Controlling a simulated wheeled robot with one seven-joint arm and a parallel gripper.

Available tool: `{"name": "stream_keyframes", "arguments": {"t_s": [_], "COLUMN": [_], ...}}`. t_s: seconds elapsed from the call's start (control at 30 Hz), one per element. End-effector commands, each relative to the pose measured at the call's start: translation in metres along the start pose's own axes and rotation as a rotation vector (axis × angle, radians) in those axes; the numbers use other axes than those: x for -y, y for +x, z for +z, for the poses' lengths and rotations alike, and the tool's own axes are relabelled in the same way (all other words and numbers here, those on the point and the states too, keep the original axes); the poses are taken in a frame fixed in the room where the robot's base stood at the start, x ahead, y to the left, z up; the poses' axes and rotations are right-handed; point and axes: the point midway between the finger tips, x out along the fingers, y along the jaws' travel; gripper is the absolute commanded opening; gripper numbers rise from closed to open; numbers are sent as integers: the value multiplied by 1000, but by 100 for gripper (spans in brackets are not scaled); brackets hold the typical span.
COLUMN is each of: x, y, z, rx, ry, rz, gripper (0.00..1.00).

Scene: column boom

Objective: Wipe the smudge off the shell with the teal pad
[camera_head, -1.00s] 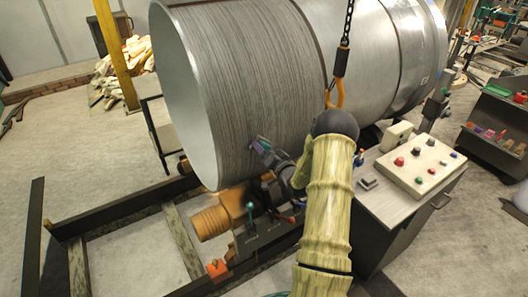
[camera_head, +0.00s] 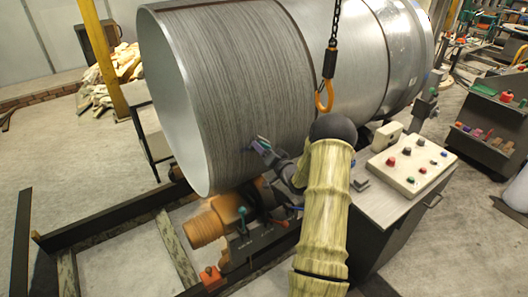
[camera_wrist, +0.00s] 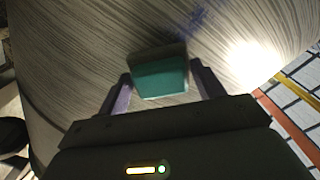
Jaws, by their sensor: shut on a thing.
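The shell (camera_head: 235,80) is a big, ribbed grey metal cylinder lying on its side. In the wrist view its curved surface (camera_wrist: 80,50) fills most of the picture. A dark blue smudge (camera_wrist: 197,14) shows on it at the top, just beyond the pad. The teal pad (camera_wrist: 160,78) has a greyish far edge and sits between the two fingers of my gripper (camera_wrist: 163,86), which is shut on it. In the head view my gripper (camera_head: 258,146) is at the shell's lower near side. I cannot tell whether the pad touches the shell.
A chain hook (camera_head: 325,95) hangs in front of the shell, close above my arm. A control cabinet with a button box (camera_head: 412,165) stands at the right. An orange motor (camera_head: 208,222) and dark floor rails (camera_head: 110,212) lie below the shell.

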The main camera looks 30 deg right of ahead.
Motion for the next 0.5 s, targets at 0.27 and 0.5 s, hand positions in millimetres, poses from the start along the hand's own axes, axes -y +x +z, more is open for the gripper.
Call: {"name": "stream_keyframes", "arguments": {"t_s": [0.27, 0.5], "x": [1, 10], "y": [2, 2], "z": [0, 9], "rx": [-3, -1], "ry": [-1, 0], "rz": [-2, -5], "gripper": [49, 49]}}
